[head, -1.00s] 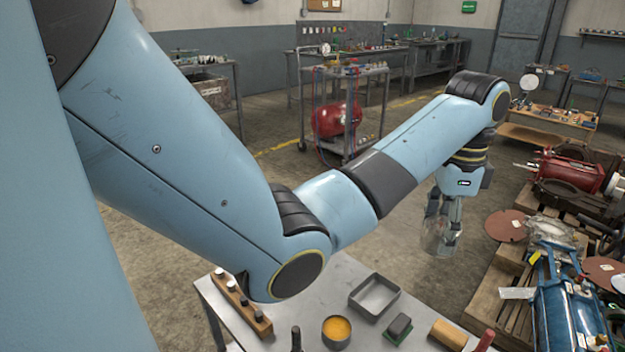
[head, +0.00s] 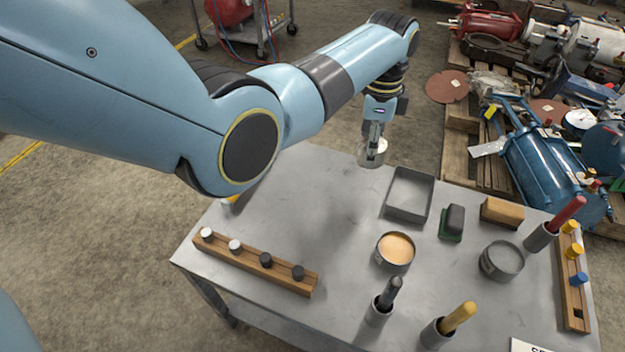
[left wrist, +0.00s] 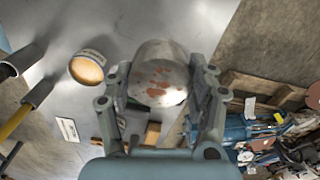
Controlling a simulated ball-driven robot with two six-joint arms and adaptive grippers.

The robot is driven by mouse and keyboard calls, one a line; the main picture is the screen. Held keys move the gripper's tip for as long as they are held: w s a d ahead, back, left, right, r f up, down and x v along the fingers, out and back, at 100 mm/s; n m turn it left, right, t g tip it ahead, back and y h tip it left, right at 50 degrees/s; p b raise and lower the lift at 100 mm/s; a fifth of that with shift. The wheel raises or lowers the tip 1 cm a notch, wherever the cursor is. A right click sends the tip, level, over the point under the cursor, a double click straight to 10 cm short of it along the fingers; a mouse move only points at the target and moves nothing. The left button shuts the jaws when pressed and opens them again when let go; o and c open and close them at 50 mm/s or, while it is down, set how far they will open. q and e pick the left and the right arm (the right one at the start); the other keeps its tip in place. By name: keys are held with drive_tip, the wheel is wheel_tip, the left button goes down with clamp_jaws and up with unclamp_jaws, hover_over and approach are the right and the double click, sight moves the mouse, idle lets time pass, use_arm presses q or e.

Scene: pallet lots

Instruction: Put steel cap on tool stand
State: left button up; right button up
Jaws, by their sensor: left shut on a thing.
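My left gripper (head: 375,136) hangs over the far edge area of the grey metal table (head: 315,215), pointing down. It is shut on a shiny, round steel cap (head: 372,153). In the left wrist view the cap (left wrist: 158,82) sits between both fingers of the gripper (left wrist: 160,92), with reddish marks on its face. I cannot tell which item is the tool stand. A wooden rack (head: 222,254) with white and black pegs lies at the table's left, and another wooden rack (head: 574,298) with yellow and blue pieces at its right. My right gripper is not in view.
A grey tray (head: 408,194), a round tin of orange stuff (head: 395,250), a dark block (head: 452,221), a wooden block (head: 502,212) and an empty round tin (head: 501,261) stand on the table. The table's left middle is clear.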

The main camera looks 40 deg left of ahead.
use_arm(q)
drive_tip(key=s+a+f, duration=0.2)
drive_tip(key=a, duration=0.1)
drive_tip(key=s+a+f, duration=0.2)
drive_tip(key=a+f, duration=0.1)
drive_tip(key=s+a+f+b, duration=0.1)
drive_tip(key=a+f, duration=0.1)
drive_tip(key=shift+s+a+f, duration=0.2)
drive_tip(key=shift+s+a, duration=0.2)
drive_tip(key=shift+s+a+f, duration=0.15)
drive_tip(key=shift+a, duration=0.05)
drive_tip(key=shift+f, duration=0.2)
wheel_tip(320, 180, down, 4)
drive_tip(key=shift+s+r+b, duration=0.1)
drive_tip(key=shift+b, duration=1.1)
drive_tip(key=shift+r, duration=0.1)
drive_tip(key=o, duration=1)
drive_tip(key=shift+f, duration=0.2)
drive_tip(key=shift+c, duration=0.2)
drive_tip(key=o, duration=0.4)
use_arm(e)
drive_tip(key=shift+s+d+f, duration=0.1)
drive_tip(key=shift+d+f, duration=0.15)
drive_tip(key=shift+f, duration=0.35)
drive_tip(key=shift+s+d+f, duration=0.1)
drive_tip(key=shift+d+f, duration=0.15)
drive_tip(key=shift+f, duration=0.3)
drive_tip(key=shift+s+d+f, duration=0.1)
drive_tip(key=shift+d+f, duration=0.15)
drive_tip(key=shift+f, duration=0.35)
